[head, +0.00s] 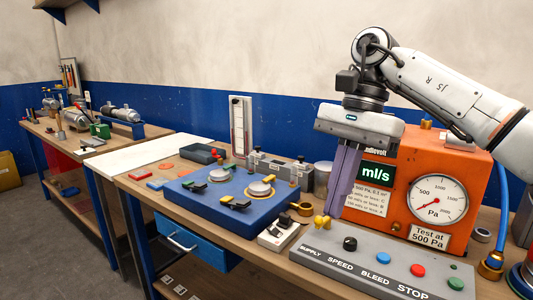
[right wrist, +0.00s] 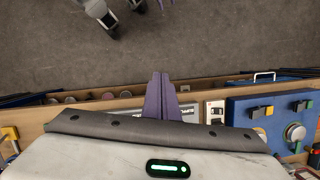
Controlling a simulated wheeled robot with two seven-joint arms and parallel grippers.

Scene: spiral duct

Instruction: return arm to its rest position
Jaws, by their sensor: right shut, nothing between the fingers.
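My right gripper (head: 338,212) hangs pointing down in front of the orange test box (head: 465,175), above the back left of the grey control panel (head: 385,270). Its purple fingers are together with nothing between them. Their tips are close to the yellow valve handle on the panel; I cannot tell whether they touch it. In the right wrist view the closed fingers (right wrist: 160,98) point toward the bench's front edge and the floor. My right arm comes in from the right. My left gripper is not in view.
A blue fixture board (head: 235,205) with clamps lies left of the panel. A small white device (head: 278,233) stands between them. A blue hose (head: 503,205) runs at the right. A second bench (head: 85,135) stands at the far left. The space above the bench's left part is free.

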